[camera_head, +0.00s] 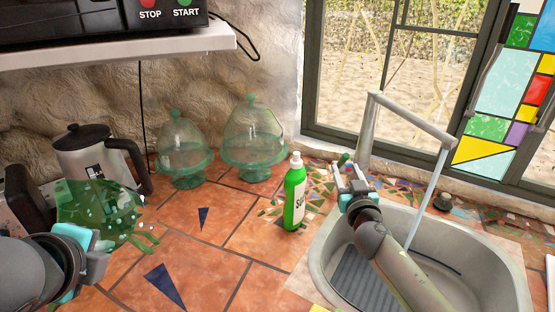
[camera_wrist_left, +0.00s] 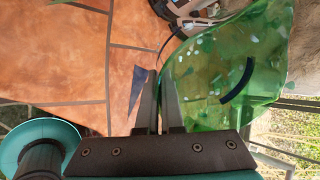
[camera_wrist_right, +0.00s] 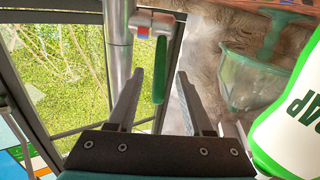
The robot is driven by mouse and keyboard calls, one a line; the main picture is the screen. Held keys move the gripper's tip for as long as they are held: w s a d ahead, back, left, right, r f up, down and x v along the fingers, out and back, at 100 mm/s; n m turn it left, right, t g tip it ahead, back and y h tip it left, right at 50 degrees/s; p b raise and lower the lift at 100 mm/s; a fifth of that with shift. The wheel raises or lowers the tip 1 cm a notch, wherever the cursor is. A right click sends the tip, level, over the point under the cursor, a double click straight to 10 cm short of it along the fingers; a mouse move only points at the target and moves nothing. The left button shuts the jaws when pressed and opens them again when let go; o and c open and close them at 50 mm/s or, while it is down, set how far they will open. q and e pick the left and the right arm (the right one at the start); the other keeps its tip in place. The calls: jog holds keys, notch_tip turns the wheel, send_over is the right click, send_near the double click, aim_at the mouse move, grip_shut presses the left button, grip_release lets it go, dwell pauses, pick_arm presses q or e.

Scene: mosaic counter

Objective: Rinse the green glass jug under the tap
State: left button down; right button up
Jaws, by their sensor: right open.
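The green glass jug (camera_head: 88,205) is at the far left of the counter, speckled and see-through. It fills the right side of the left wrist view (camera_wrist_left: 225,85). My left gripper (camera_wrist_left: 160,75) has its fingers close together at the jug's edge and looks shut on its glass. The tap (camera_head: 405,118) stands behind the sink (camera_head: 318,262), and a pale stream runs from its spout. My right gripper (camera_head: 350,178) is open by the tap's base. In the right wrist view, the tap's green lever (camera_wrist_right: 160,70) appears between the open fingers; contact cannot be told.
A green soap bottle (camera_head: 294,195) stands left of the sink. Two glass domes (camera_head: 184,150) (camera_head: 254,135) stand by the wall. A kettle (camera_head: 88,150) is behind the jug. The tiled counter between jug and soap is clear.

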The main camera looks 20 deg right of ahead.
aim_at(343, 164)
jog(key=shift+b+x, duration=0.3)
jog(key=shift+x, duration=2.2)
grip_shut()
